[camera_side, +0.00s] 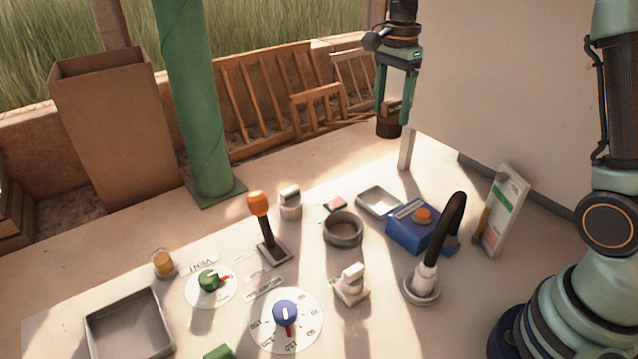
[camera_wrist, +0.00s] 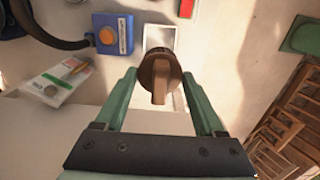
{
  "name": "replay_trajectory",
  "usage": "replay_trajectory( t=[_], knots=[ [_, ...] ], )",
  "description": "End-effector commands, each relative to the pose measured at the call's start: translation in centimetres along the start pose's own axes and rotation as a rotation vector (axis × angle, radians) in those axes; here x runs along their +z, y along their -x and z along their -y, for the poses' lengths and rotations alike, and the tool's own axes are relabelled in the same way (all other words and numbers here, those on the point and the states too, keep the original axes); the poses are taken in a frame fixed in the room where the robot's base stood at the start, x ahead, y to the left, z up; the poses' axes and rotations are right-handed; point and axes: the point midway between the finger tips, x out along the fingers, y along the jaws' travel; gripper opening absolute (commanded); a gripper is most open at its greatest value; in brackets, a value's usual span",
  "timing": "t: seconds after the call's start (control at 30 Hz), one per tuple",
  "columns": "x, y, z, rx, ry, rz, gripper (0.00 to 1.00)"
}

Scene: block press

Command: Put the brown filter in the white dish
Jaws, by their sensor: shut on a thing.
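My gripper (camera_side: 394,104) is raised high above the far right part of the panel, shut on the brown filter (camera_side: 387,126). In the wrist view the brown filter (camera_wrist: 160,72), round with a raised bar handle, sits between the green fingers of my gripper (camera_wrist: 165,88). The white dish (camera_side: 378,202), small, shallow and rectangular, lies on the panel below my gripper, left of the blue box. In the wrist view the white dish (camera_wrist: 159,33) shows just beyond the filter, which covers its lower part.
Near the dish are a blue box (camera_side: 406,232) with an orange button, a round grey ring (camera_side: 343,230) and a black curved hose (camera_side: 448,232). A leaning board (camera_side: 506,209) stands at right. A grey square tray (camera_side: 129,326) lies front left. An orange-topped lever (camera_side: 261,222) stands mid-panel.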

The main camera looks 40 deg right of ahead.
Motion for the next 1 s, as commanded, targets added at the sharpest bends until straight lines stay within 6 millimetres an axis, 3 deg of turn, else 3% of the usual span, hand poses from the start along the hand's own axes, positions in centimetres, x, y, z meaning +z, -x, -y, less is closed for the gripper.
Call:
replay_trajectory(
  t=[0.5,1.0],
  knots=[
    [0.0,-12.1,-0.1,0.006,0.000,0.001,0.08],
    [0.0,-18.0,-0.1,0.004,0.000,0.001,0.08]
  ],
)
